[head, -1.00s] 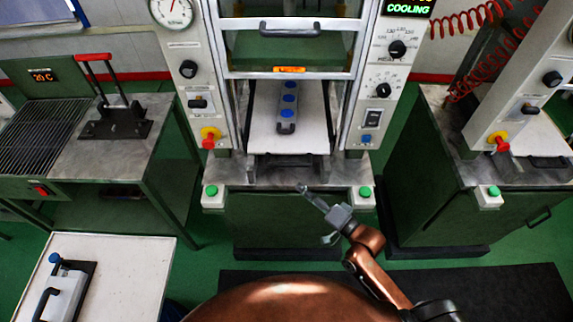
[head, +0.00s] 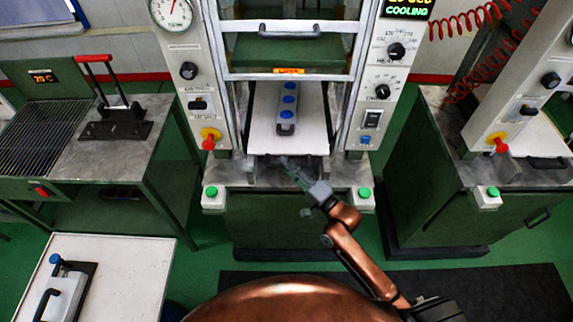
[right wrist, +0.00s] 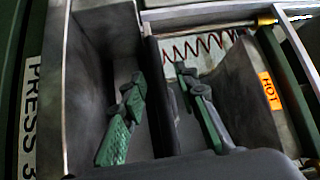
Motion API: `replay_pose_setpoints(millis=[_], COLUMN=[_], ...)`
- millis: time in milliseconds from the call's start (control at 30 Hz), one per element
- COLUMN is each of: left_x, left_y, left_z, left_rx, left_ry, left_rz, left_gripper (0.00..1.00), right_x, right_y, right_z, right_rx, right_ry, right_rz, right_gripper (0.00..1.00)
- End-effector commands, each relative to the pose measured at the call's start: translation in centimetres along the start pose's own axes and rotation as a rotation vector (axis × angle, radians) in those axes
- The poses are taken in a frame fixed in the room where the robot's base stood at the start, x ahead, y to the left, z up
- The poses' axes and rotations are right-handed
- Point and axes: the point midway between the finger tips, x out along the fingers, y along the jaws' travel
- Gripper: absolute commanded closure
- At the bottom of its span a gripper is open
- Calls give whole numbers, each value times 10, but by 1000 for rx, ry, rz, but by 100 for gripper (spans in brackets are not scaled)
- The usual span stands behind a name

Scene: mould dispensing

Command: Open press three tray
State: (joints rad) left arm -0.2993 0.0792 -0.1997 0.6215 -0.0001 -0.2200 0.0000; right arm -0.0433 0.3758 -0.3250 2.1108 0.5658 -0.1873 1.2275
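The press three tray (head: 262,135) is a pale flat plate in the lower opening of the middle press. A grey mould (head: 287,102) with three blue plugs and a dark handle lies on it. A dark tray handle (head: 262,159) is at its front edge, partly covered by my right gripper (head: 287,164). In the right wrist view, a dark bar (right wrist: 162,100), which looks like this handle, runs between the two green fingers of my open right gripper (right wrist: 159,76). There are gaps beside the bar. My left gripper is not in view.
A "PRESS 3" label (right wrist: 30,115) and an orange "HOT" label (right wrist: 268,91) show at the wrist. Green buttons (head: 211,191) (head: 365,192) flank the press front. Another press (head: 500,120) stands right, a cooling bench (head: 150,165) left. A white table (head: 130,260) holds another mould (head: 65,288).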

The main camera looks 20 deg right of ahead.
Motion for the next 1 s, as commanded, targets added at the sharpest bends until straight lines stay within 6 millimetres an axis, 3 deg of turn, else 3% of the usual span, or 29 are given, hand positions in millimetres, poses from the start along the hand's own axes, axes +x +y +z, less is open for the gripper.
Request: replay_pose_setpoints(millis=[233, 633, 1000], left_x=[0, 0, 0], left_y=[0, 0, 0], left_z=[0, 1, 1], left_rx=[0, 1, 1], left_ry=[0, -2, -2], left_rz=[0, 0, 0], left_gripper=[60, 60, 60], right_x=[0, 0, 0], right_y=[0, 0, -1], right_z=[0, 0, 0], right_rx=[0, -1, -1], right_ry=[0, 0, 0], right_rz=[0, -1, -2], right_gripper=[73, 100, 100])
